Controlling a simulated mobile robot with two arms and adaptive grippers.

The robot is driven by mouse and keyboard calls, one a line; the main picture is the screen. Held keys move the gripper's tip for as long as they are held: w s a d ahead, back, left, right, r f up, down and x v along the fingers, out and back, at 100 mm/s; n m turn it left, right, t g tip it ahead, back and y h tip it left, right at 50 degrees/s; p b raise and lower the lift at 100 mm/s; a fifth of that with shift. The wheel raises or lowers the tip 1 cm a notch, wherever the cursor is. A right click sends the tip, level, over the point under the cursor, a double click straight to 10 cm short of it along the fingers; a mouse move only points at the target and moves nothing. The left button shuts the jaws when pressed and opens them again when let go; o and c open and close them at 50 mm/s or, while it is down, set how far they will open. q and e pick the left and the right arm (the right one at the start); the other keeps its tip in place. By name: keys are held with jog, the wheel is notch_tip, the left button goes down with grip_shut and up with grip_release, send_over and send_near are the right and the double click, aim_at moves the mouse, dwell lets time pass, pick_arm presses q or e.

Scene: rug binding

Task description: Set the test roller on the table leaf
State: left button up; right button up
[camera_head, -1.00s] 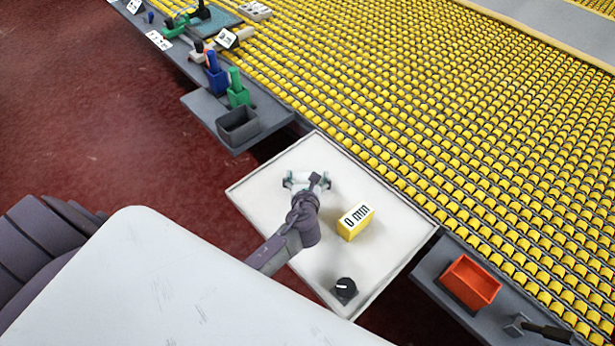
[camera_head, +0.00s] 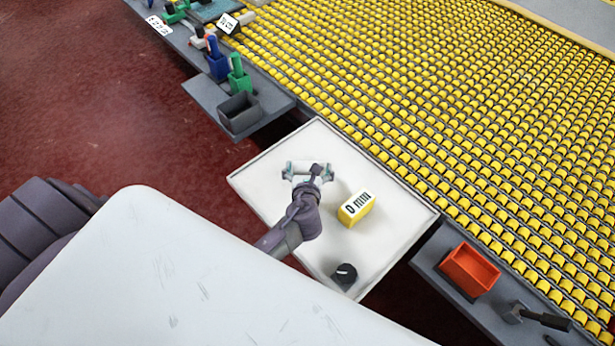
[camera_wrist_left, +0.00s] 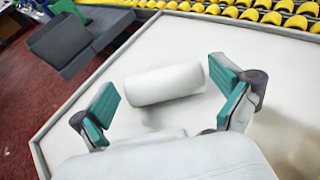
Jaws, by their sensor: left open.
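The white test roller (camera_head: 308,168), a plain cylinder, is over the pale table leaf (camera_head: 395,232), towards its far left part. In the left wrist view the roller (camera_wrist_left: 165,85) lies slantwise between the fingers, with a dark shadow below it; whether it touches the leaf is hard to tell. My left gripper (camera_head: 308,173) is open around the roller's two ends. In the wrist view its green-padded fingers stand clear of the roller, with gaps showing on both sides. My right gripper is not in view.
On the leaf are a yellow "0 min" block (camera_head: 355,208) and a black knob (camera_head: 345,273). A grey bin (camera_head: 239,112) stands on a side shelf. An orange tray (camera_head: 470,268) and a hammer-like tool (camera_head: 537,317) are at right. The bed of yellow rollers (camera_head: 430,110) borders the leaf.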

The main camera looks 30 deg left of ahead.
pick_arm(q)
jog(key=v, duration=1)
jog(key=shift+r, duration=0.1)
